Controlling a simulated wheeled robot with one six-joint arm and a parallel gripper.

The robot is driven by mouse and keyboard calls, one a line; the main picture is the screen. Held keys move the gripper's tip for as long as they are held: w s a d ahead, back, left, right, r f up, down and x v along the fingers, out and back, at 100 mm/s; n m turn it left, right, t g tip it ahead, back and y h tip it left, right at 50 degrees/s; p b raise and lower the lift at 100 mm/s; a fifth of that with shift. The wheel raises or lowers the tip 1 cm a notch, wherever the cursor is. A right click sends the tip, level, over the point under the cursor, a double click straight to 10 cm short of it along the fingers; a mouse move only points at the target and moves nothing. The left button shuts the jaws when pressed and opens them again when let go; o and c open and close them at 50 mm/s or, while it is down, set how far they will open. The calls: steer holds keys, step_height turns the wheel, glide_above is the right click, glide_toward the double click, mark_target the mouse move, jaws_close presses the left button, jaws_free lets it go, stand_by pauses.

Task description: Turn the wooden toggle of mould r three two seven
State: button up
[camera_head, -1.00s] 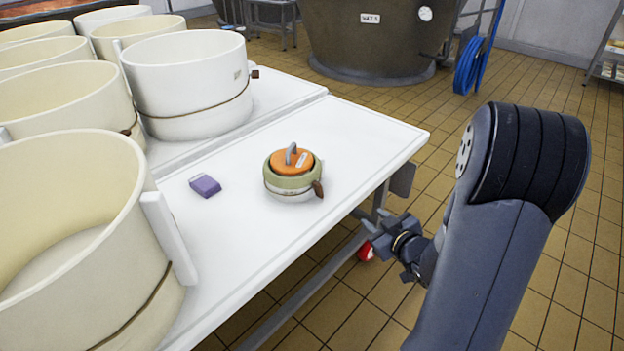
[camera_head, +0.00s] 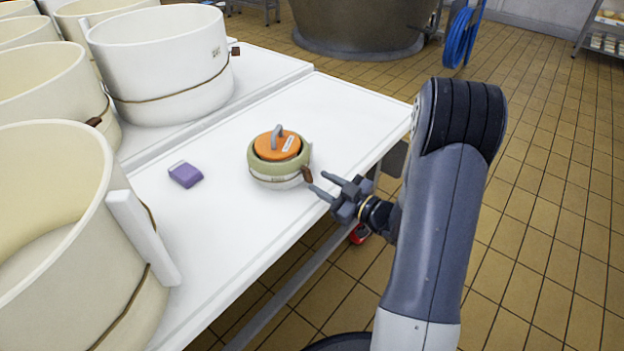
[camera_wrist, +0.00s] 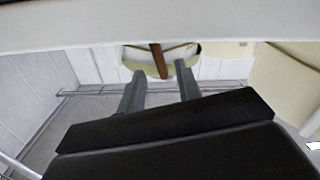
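A small round mould (camera_head: 263,173) with a pale green rim and an orange lid with a grey handle stands on the white table. Its label is too small to read. Its brown wooden toggle (camera_head: 307,174) hangs on the side facing my gripper. My gripper (camera_head: 319,183) is open and empty, just right of the toggle, with its fingertips pointing at it. In the wrist view the toggle (camera_wrist: 158,61) shows ahead, between the two fingers' directions. I cannot tell whether a finger touches it.
A purple block (camera_head: 185,174) lies on the white table (camera_head: 225,235), left of the mould. Several large cream moulds crowd the left side, one white mould (camera_head: 160,65) behind. The table's front edge runs under my gripper. A blue hose (camera_head: 460,42) hangs far behind.

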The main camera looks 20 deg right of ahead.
mark_target(311, 177)
steer(key=shift+b+x, duration=0.3)
steer(key=shift+x, duration=1.7)
steer(key=shift+c, duration=0.2)
jaws_close()
